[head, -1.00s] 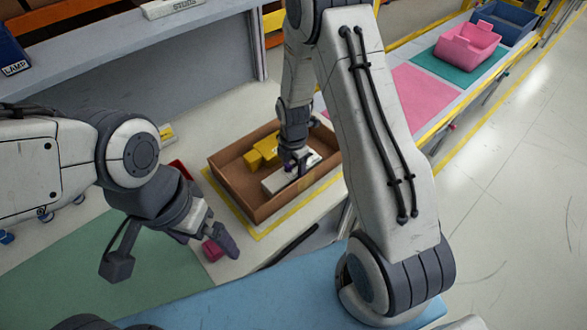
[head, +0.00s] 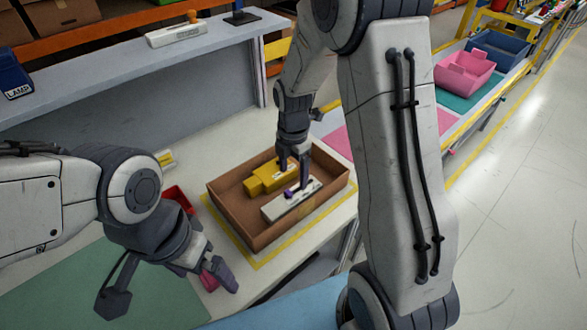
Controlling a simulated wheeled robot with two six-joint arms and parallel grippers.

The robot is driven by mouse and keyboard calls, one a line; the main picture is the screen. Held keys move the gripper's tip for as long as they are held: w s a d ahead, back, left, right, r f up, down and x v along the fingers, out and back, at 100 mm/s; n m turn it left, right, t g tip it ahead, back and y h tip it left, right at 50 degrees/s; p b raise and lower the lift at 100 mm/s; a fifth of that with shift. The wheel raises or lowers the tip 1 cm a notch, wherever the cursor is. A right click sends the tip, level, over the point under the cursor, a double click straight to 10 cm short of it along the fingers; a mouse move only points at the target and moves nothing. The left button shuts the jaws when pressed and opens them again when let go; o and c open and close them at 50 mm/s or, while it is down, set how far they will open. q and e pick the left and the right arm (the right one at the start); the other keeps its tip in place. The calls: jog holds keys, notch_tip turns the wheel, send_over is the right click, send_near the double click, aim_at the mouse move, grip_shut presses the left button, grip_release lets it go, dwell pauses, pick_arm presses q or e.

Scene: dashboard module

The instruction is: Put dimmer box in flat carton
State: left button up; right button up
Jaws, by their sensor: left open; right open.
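The flat carton (head: 258,240) is a shallow open brown box on the white bench. Inside it lie a white box (head: 286,206) with a dark label and a purple spot on top, and a yellow box (head: 268,176) behind it. No name is readable, so I cannot tell by label which is the dimmer box. My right gripper (head: 295,176) is open, its fingers just above the white box near the yellow one; contact is hard to judge. My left gripper (head: 218,274) is open and empty in front of the carton's left side, near a small pink object (head: 208,281).
A red container (head: 178,197) sits left of the carton, partly behind my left arm. A green mat (head: 60,290) covers the bench at the left. A raised shelf (head: 130,65) runs behind. A pink bin (head: 465,72) stands at the far right.

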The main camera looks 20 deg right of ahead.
jog(key=s+a+r+m, duration=0.7)
jog(key=s+a+r, duration=0.2)
jog(key=s+a, duration=0.2)
pick_arm(q)
jog(key=shift+f, duration=0.1)
pick_arm(e)
jog(key=s+a+r+m+y, duration=0.1)
jog(key=s+a+r+m, duration=0.1)
jog(key=s+m, duration=0.5)
jog(key=s+a, duration=0.1)
jog(key=s, duration=0.4)
jog(key=shift+s+m, duration=0.35)
jog(key=shift+m, duration=0.05)
pick_arm(q)
jog(key=shift+c, duration=0.3)
pick_arm(e)
jog(key=shift+c, duration=0.4)
